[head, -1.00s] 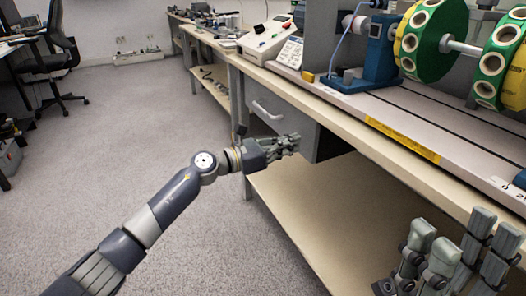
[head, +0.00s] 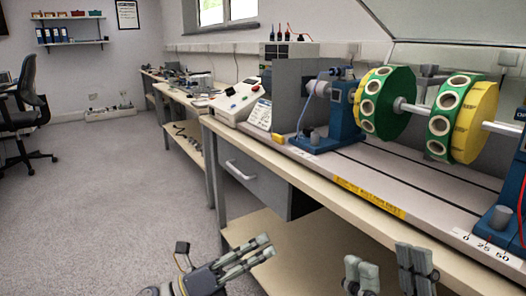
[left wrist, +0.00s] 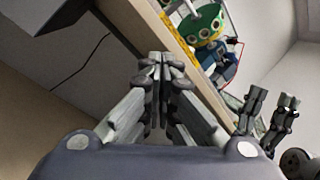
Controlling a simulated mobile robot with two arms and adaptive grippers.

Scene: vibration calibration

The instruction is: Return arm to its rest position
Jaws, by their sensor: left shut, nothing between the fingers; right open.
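My left gripper (head: 262,250) is at the bottom middle of the head view, in front of the workbench (head: 330,205) and below the level of its top. It is shut and empty; its closed fingers also show in the left wrist view (left wrist: 160,62). My right gripper (head: 390,268) is at the bottom right of the head view, its fingers apart and empty, partly cut off by the frame edge. It also shows at the right of the left wrist view (left wrist: 268,112).
A rotor with green and yellow discs (head: 385,102) sits on blue supports on the bench. A grey drawer (head: 250,180) hangs under the bench top, above a lower shelf (head: 318,240). An office chair (head: 22,118) stands far left. The grey floor (head: 90,215) at left is clear.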

